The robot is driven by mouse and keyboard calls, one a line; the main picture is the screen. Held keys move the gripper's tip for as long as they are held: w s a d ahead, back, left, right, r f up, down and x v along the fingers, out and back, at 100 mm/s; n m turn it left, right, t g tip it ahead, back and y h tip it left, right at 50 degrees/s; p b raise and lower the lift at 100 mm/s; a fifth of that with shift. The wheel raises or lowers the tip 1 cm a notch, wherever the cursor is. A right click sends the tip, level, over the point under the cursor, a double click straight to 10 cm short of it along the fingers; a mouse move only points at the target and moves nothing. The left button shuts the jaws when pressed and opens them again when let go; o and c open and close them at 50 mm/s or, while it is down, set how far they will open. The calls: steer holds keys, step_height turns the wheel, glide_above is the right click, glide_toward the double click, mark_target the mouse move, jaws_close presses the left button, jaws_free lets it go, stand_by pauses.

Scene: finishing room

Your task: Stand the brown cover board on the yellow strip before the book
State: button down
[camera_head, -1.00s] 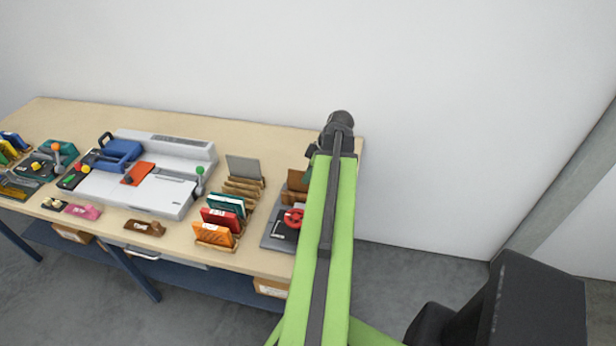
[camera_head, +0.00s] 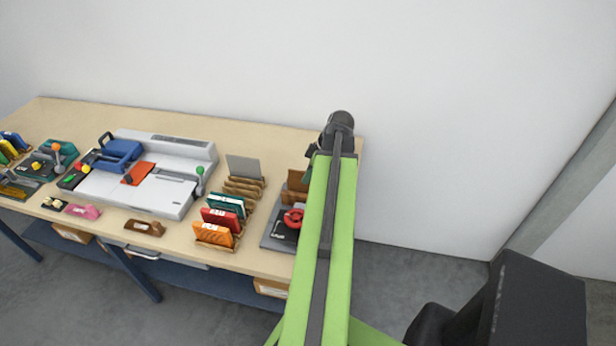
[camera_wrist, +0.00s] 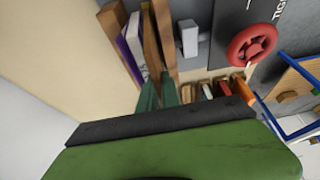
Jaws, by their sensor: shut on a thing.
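My gripper (camera_wrist: 159,86) shows in the wrist view as two green fingers, close together at the foot of a narrow brown board (camera_wrist: 153,45), seen edge-on. They are shut on this board, and their grip is partly hidden. A purple and white book (camera_wrist: 132,48) stands close to its left. In the head view my gripper (camera_head: 311,151) is mostly hidden behind my arm. Brown boards (camera_head: 298,182) show just below it, at the bench's right end.
A grey device with a red wheel (camera_head: 293,218) stands close to my arm; the wheel also shows in the wrist view (camera_wrist: 251,45). A wooden rack (camera_head: 243,188) of coloured books and a large white machine (camera_head: 145,180) stand to the left. The back of the bench (camera_head: 250,137) is clear.

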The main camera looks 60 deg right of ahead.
steer(key=shift+f, duration=0.35)
steer(key=shift+r, duration=0.1)
steer(key=shift+r+p, duration=0.65)
steer(key=shift+r, duration=0.15)
steer(key=shift+f+b, duration=0.9)
steer(key=shift+r, duration=0.15)
